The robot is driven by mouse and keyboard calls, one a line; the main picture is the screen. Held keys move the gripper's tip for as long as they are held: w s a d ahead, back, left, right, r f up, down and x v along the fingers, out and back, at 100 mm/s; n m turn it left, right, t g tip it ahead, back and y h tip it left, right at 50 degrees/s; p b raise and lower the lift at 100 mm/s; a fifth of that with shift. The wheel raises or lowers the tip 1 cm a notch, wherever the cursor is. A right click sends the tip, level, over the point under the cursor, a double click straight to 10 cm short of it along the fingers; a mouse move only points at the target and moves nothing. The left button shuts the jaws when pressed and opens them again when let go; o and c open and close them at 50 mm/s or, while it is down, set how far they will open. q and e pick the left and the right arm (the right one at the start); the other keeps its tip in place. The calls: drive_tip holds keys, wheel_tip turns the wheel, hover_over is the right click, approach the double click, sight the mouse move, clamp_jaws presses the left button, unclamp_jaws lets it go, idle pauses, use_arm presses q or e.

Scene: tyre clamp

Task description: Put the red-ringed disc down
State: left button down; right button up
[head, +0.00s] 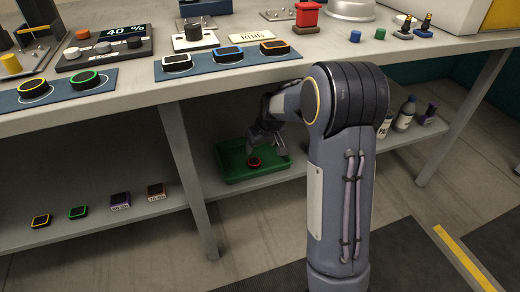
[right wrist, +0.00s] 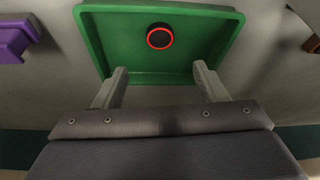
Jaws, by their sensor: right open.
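The red-ringed disc (right wrist: 160,37) is small, round and dark with a red ring on top. It lies in the green tray (right wrist: 100,50), near the tray's wall at the top of the right wrist view. In the head view the disc (head: 255,162) shows inside the tray (head: 235,179) on the lower shelf. My right gripper (right wrist: 160,70) is open and empty, its two fingers apart at the tray's near edge, with the disc ahead of them and clear of both. In the head view my right gripper (head: 268,142) is small and partly dark. My left gripper is out of view.
The lower shelf (head: 120,228) holds several small blocks to the left and bottles (head: 405,114) to the right. The tabletop (head: 140,105) overhangs the shelf. A table leg (head: 187,175) stands left of the tray. Blue mats (head: 202,64) with ringed discs lie on the tabletop.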

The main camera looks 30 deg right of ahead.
drive_tip(key=s+a+r+y, duration=0.1)
drive_tip(key=s+a+r, duration=0.25)
drive_tip(key=s, duration=0.25)
drive_tip(key=s+a+r+m+t+y, duration=0.1)
drive_tip(key=s+a+r+y, duration=0.1)
drive_tip(key=s+a+r, duration=0.3)
drive_tip(key=s+a+r+y, duration=0.1)
drive_tip(key=s+a+r, duration=0.1)
drive_tip(key=s, duration=0.5)
drive_tip(key=s+a+f, duration=0.1)
drive_tip(key=s+a, duration=0.5)
drive_tip(key=s, duration=0.6)
drive_tip(key=shift+f, duration=0.2)
drive_tip(key=shift+r, duration=0.15)
